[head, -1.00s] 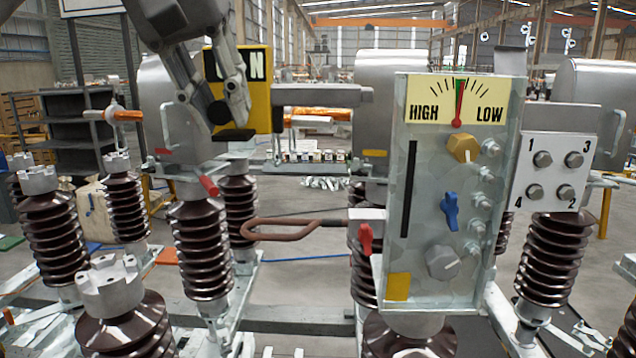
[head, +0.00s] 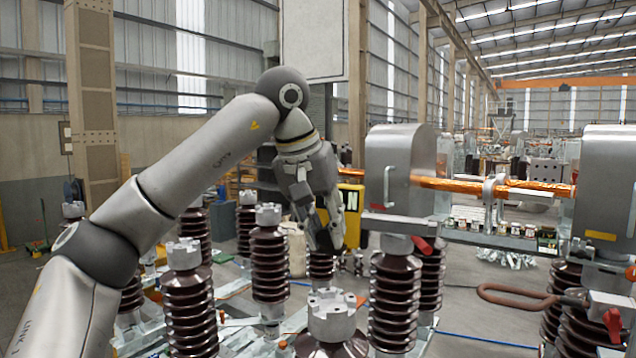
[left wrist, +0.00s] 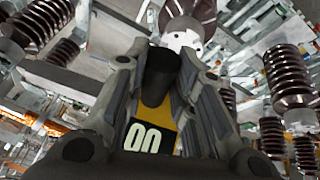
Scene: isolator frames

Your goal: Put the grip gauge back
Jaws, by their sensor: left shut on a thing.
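The grip gauge (head: 352,205) is a yellow body with a black display band. In the head view it shows just right of my left gripper (head: 328,238), partly hidden behind the fingers. In the left wrist view its yellow and black face (left wrist: 150,137) shows the digits "00", and a black cylindrical part sits between the fingers of my left gripper (left wrist: 160,75). The left gripper is shut on the gauge and holds it above the floor, among the insulators. My right gripper is not in view.
Ribbed brown insulators (head: 270,265) stand close below and around the left gripper. A grey metal housing (head: 400,165) stands just right of the gauge, with an orange bar (head: 465,186) running from it. A brown loop handle (head: 515,298) and a red lever (head: 613,325) are at lower right.

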